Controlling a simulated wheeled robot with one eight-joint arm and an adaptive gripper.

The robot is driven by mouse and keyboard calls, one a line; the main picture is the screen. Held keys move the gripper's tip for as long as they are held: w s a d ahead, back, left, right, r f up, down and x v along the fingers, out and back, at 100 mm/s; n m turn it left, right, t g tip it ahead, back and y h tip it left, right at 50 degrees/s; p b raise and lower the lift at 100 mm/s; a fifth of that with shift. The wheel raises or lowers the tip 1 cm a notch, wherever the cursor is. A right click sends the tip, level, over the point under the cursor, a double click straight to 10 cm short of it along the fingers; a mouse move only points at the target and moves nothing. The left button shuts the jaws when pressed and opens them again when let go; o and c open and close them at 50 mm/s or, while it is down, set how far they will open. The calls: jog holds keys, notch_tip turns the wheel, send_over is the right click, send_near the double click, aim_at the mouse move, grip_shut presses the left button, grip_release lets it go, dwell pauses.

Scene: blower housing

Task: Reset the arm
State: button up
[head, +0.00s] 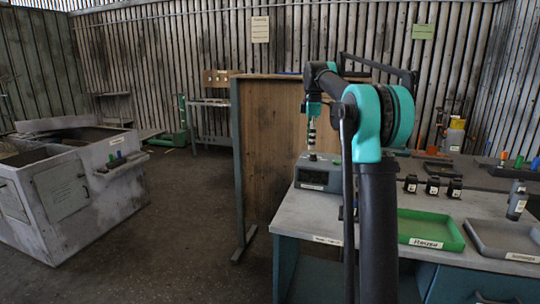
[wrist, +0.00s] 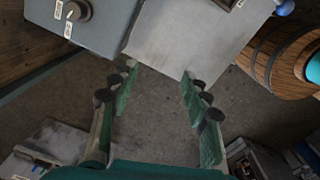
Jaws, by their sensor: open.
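My arm, teal and black, rises in front of the bench in the head view and bends over at the top. My gripper (head: 312,132) hangs at the far left end of the arm, above or in front of a grey control box; the exact gap is hard to tell. In the wrist view my gripper (wrist: 158,78) has its two green fingers with black pads spread wide. Nothing is between them; the bench edge and dark floor show beyond.
The grey control box (head: 318,174) stands on the bench (head: 385,207); its knob (wrist: 77,11) shows in the wrist view. A wooden panel (head: 270,140) stands behind. Open floor (head: 190,210) lies left.

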jog(key=s+d+f+m+t, duration=0.1)
jog(key=s+f+m, duration=0.7)
jog(key=s+f, duration=0.8)
jog(key=s+d+f+m+t, duration=0.2)
jog(key=s+f+m, duration=0.7)
jog(key=s+f, duration=0.7)
jog(key=s, duration=0.8)
jog(key=shift+d+m+t, duration=0.15)
jog(key=shift+m+t, duration=0.15)
jog(key=shift+t, duration=0.1)
jog(key=shift+s+r, duration=0.1)
